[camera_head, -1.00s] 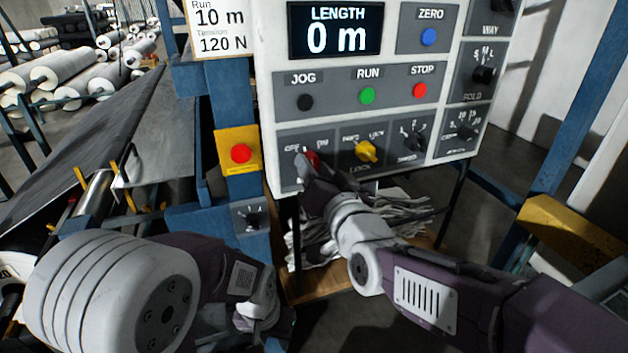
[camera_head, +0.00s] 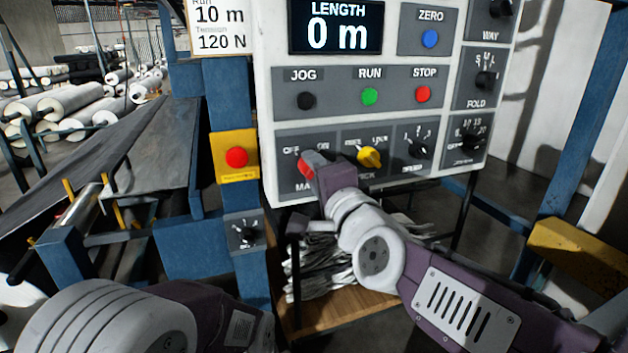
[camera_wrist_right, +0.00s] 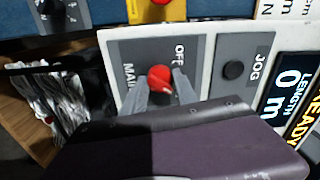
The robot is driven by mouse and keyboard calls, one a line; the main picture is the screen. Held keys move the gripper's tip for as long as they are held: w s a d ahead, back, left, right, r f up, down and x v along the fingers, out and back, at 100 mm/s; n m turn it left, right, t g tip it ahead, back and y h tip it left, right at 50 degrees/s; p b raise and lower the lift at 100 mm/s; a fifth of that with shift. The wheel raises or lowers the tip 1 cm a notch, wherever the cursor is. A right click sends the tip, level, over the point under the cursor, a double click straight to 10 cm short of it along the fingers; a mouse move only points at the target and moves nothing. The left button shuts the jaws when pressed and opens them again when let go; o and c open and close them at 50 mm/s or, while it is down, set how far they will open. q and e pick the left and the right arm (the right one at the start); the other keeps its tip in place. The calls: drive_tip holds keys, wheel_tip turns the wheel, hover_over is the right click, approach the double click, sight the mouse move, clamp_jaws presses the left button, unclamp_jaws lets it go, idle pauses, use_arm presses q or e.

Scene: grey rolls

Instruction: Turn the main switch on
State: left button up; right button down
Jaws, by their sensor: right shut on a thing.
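The main switch is a red knob (camera_head: 307,164) at the lower left of the white control panel, below the OFF and ON labels. In the right wrist view the red knob (camera_wrist_right: 159,76) sits between the grey fingers of my right gripper (camera_wrist_right: 161,91). My right gripper (camera_head: 313,171) is shut on it. A pale mark on the knob shows at its lower right in the wrist view, on the side away from OFF. The ON label is hidden there by the gripper. My left forearm shows at the lower left; its gripper is out of view.
A red emergency button on a yellow box (camera_head: 236,158) is to the left. JOG (camera_head: 306,101), RUN (camera_head: 370,96) and STOP (camera_head: 423,94) buttons are above. The display (camera_head: 336,27) reads 0 m.

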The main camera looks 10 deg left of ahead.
drive_tip(key=shift+m+b, duration=0.3)
drive_tip(key=shift+m, duration=0.5)
drive_tip(key=c, duration=1)
unclamp_jaws()
drive_tip(key=shift+o, duration=0.2)
